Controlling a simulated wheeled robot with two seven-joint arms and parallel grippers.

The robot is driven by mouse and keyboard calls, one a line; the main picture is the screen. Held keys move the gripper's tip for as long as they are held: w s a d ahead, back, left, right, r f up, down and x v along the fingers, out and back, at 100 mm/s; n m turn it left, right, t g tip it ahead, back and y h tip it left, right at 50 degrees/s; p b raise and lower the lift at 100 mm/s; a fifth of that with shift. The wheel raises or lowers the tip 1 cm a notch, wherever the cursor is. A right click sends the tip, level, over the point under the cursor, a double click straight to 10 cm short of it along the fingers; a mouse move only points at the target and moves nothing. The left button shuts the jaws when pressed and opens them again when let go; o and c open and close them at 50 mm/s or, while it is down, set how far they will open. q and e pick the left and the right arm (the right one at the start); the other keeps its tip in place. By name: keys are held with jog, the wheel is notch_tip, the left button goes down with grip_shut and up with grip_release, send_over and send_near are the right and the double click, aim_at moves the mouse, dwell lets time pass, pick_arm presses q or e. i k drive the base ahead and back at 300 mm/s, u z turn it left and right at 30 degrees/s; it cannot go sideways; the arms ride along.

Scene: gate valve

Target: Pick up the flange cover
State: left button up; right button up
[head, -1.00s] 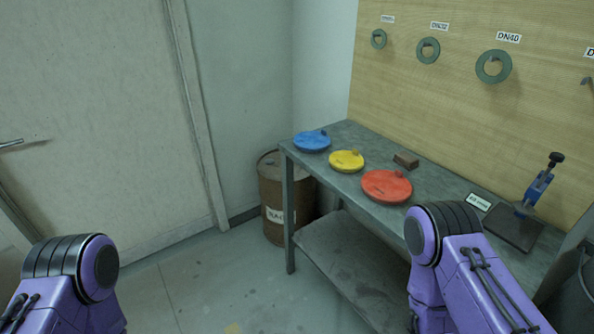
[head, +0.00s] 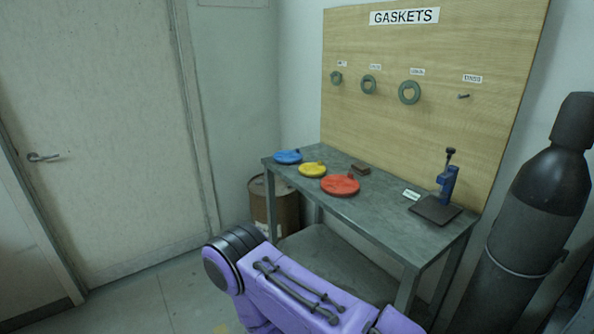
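Three round flange covers lie in a row on the grey metal table in the head view. The blue cover (head: 288,157) is at the far left end, the yellow cover (head: 312,170) is in the middle, and the larger red cover (head: 340,185) is nearest. Each has a small raised part on top. One purple arm of mine crosses the lower middle of the view, in front of the table. Neither gripper is in view, and nothing touches the covers.
The table (head: 385,215) also holds a brown block (head: 360,169), a small label and a blue clamp stand (head: 447,184). A gasket board (head: 430,50) rises behind it. A brown drum (head: 272,207) stands at the left end, a dark gas cylinder (head: 535,210) at right. Floor at left is clear.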

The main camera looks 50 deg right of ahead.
aim_at(312, 170)
jog(key=u, duration=0.05)
jog(key=i, duration=1.45)
jog(key=z, duration=0.65)
jog(key=i, duration=0.9)
jog(key=z, duration=0.9)
